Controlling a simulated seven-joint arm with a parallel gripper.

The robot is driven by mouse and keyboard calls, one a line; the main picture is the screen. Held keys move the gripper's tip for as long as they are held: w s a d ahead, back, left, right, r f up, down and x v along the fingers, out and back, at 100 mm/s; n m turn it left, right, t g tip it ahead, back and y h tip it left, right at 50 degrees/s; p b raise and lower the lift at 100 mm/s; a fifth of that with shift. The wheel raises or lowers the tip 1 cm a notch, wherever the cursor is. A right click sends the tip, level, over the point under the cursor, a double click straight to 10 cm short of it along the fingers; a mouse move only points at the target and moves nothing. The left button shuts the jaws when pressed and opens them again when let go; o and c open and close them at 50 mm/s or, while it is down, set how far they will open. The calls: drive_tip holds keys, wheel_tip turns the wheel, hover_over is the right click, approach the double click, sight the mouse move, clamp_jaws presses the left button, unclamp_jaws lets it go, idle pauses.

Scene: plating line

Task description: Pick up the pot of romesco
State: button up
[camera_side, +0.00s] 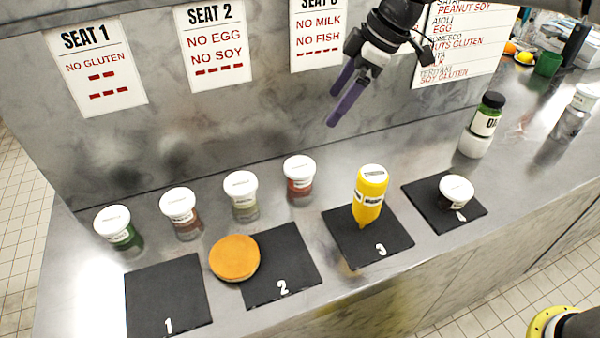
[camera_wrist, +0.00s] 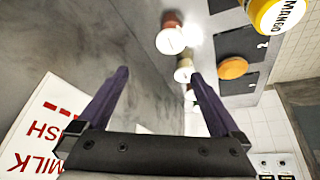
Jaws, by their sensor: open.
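Several white-lidded pots stand in a row on the steel counter in the side view: a green one (camera_side: 124,238), a red-brown one (camera_side: 184,225), a pale green one (camera_side: 245,209) and a red one (camera_side: 300,187). Their labels are too small to read, so I cannot tell for sure which is romesco; the two reddish ones are the closest in colour. My gripper (camera_side: 335,104) is open and empty, high above the counter near the back panel. In the wrist view, the red pot's lid (camera_wrist: 171,41) shows beyond my open fingers (camera_wrist: 160,73), with other lids behind it.
A yellow mango bottle (camera_side: 370,190) stands on mat 3 (camera_side: 345,243). A dark pot (camera_side: 456,192) is on mat 4 (camera_side: 425,190). An orange-brown disc (camera_side: 234,258) overlaps mat 2 (camera_side: 295,262). Mat 1 (camera_side: 165,290) is bare. A green-and-white bottle (camera_side: 483,125) stands at right.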

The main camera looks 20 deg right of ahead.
drive_tip(key=g, duration=0.1)
approach(301, 165)
drive_tip(key=x, duration=0.4)
drive_tip(key=shift+a+f, duration=0.3)
drive_tip(key=shift+x, duration=3.1)
drive_tip(key=shift+d, duration=0.2)
drive_tip(key=c, duration=1.2)
